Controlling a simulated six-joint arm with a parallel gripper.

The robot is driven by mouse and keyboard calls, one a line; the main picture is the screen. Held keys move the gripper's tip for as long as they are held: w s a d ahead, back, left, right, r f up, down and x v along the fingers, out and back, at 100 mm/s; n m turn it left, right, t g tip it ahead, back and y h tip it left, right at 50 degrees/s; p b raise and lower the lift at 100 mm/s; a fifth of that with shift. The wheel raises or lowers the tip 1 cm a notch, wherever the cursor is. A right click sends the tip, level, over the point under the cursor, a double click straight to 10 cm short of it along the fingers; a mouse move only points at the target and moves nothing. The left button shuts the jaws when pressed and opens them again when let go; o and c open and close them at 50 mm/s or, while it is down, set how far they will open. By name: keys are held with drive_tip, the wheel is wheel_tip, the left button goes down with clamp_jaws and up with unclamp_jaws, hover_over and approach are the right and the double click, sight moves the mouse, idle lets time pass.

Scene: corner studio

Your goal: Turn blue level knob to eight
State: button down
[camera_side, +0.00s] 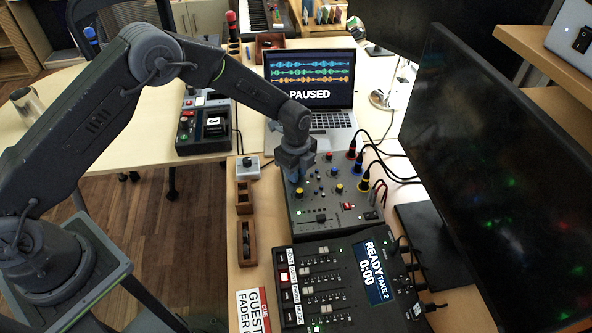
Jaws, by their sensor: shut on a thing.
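The grey mixer (312,208) lies on the wooden desk in front of the laptop. My gripper (295,176) points down at the mixer's upper left corner, with its jaws shut on the blue level knob. The fingers hide most of that knob, so its pointer and scale cannot be read. A yellow knob (298,192) is just below my fingertips. Another blue knob (334,171), a red knob (328,156) and a second yellow knob (339,187) stand to the right, clear of my gripper.
Cables with coloured plugs (358,168) rise at the mixer's right edge. The laptop (311,92) showing PAUSED stands behind. A black fader console (345,285) showing READY is in front. A large dark monitor (490,170) stands at right. Small wooden holders (247,242) line the left.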

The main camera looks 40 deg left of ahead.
drive_tip(key=m, duration=0.4)
drive_tip(key=shift+m, duration=0.4)
idle(0.4)
drive_tip(key=c, duration=1)
unclamp_jaws()
wheel_tip(320, 180, up, 14)
drive_tip(key=shift+f, duration=0.1)
